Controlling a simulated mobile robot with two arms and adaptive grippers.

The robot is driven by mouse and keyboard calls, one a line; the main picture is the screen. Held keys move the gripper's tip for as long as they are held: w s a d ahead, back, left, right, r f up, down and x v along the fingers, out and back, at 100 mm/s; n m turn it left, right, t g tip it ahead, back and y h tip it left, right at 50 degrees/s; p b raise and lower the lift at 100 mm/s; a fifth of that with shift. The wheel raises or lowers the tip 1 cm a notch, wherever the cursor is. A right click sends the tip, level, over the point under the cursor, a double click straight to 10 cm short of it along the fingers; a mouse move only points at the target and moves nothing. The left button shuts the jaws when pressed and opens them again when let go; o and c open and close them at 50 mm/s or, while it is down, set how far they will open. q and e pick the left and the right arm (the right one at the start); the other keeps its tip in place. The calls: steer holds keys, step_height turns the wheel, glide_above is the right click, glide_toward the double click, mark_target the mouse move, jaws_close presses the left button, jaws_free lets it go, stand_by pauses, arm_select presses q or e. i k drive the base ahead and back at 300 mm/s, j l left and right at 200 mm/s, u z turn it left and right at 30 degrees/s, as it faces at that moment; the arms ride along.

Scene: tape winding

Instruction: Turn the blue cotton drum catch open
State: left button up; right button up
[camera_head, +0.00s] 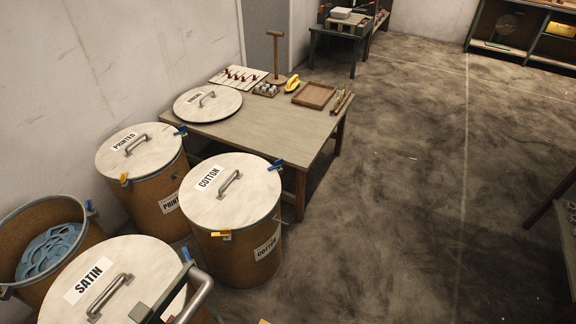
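The cotton drum (235,255) is a brown drum with a round pale lid (215,208), a metal bar handle and COTTON labels on lid and side. The lid sits on the drum. Its blue catch (275,165) is at the right back of the rim, beside the table's front edge, and sticks outward. A yellow catch (221,233) is at the front of the same rim. The blue catch is too small to tell how it is turned.
The printed drum (155,190), lidded, stands behind left. An open drum (20,235) holds blue strips. The table (255,135) carries a loose lid (190,110) and small items. The floor to the right is clear.

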mark_target(277, 164)
steer(key=i+l+u, duration=0.15)
steer(key=u, duration=0.35)
steer(key=i+l+u, duration=0.15)
steer(key=u, duration=0.35)
steer(key=l+u, duration=0.3)
steer(key=u, duration=0.15)
